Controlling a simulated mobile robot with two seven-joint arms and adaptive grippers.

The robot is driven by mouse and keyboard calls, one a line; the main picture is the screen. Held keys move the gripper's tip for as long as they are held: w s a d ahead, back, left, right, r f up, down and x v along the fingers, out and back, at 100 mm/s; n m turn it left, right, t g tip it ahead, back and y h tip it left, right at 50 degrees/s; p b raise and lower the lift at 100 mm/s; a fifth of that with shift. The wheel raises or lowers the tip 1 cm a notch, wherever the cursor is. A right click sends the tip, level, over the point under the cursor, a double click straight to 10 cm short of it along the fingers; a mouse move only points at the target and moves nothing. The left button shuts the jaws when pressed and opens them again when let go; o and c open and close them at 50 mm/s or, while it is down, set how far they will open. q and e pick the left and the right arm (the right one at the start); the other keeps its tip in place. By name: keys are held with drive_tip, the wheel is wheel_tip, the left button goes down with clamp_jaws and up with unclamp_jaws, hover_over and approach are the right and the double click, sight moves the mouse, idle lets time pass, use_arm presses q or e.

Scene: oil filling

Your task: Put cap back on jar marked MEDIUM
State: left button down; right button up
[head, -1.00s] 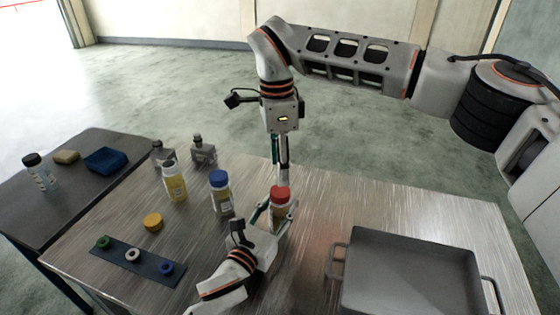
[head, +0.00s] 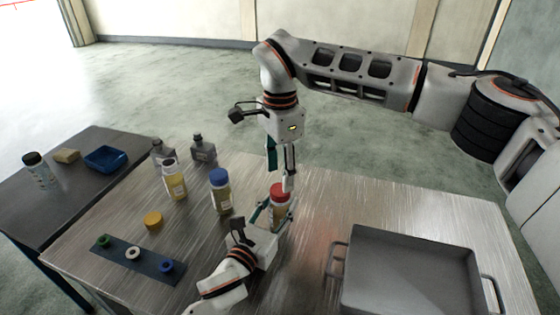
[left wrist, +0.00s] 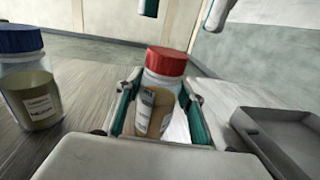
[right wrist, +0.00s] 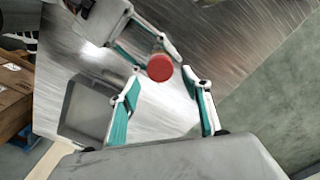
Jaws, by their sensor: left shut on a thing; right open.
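A jar with a red cap (head: 279,190) on its top stands on the metal table. My left gripper (left wrist: 160,98) is shut around this jar's body (left wrist: 155,112); its label is partly visible and I cannot read it. My right gripper (head: 281,171) is open above the red cap, its fingers spread. The cap also shows between and beyond its fingertips in the right wrist view (right wrist: 160,67). An uncapped jar with yellow contents (head: 175,185) stands to the left. A yellow cap (head: 153,221) lies on the table. A jar with a blue cap (head: 220,190) stands between the uncapped and red-capped jars.
A dark strip (head: 135,258) at the front left holds green, white and blue rings. Two grey bottles (head: 203,150) stand at the back. A grey tray (head: 410,270) fills the right side. A side table (head: 80,170) holds a bottle, a sponge and a blue tray.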

sight(280, 189)
drive_tip(key=shift+f, duration=2.5)
drive_tip(key=shift+c, duration=0.4)
drive_tip(key=c, duration=1.1)
drive_tip(key=shift+o, duration=0.2)
